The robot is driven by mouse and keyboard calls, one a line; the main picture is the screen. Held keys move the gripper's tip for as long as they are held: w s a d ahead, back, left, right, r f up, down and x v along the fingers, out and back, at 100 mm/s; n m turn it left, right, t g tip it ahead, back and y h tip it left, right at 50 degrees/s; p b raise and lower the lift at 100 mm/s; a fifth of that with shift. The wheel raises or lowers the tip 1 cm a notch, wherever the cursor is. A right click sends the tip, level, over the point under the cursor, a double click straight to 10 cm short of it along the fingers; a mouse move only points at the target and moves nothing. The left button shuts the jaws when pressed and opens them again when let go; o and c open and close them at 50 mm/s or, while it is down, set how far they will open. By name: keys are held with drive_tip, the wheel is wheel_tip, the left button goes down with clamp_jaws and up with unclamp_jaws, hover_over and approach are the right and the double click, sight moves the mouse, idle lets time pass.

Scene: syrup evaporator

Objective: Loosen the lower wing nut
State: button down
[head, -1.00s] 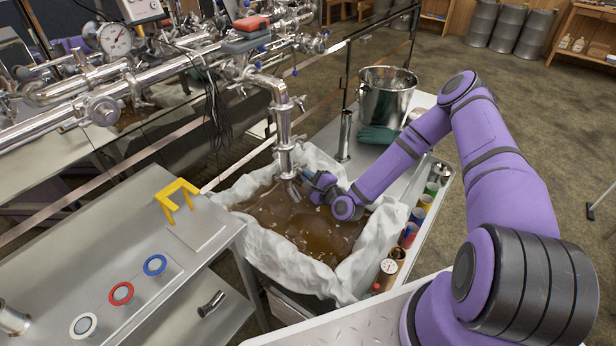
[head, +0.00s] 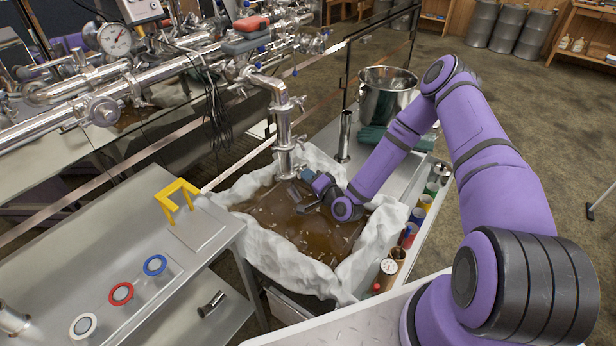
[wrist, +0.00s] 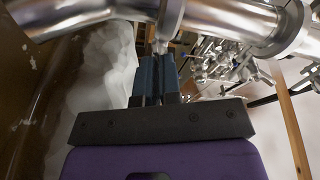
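A steel outlet pipe (head: 283,130) comes down over the pan (head: 245,250), with clamp joints along it. The lower clamp (wrist: 168,22) crosses the pipe at the top of the wrist view. My gripper (head: 303,174) is beside the pipe's lower end, above the brown liquid. In the wrist view, the blue fingertips (wrist: 157,58) point at the clamp, with only a narrow gap between the fingers. A small metal part, probably the lower wing nut (wrist: 159,47), shows at the tips. It is mostly hidden, and I cannot tell whether the fingers grip it.
White crumpled cloth (head: 275,268) lines the pan rim around my gripper. A steel pot (head: 386,95) and dark green gloves (head: 372,138) are behind my arm. A side table (head: 130,250) at left holds coloured rings and a yellow bracket (head: 176,198).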

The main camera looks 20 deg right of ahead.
drive_tip(key=n, duration=1.1)
idle(0.6)
drive_tip(key=c, duration=1.6)
unclamp_jaws()
drive_tip(key=v, duration=1.1)
drive_tip(key=shift+w, duration=0.1)
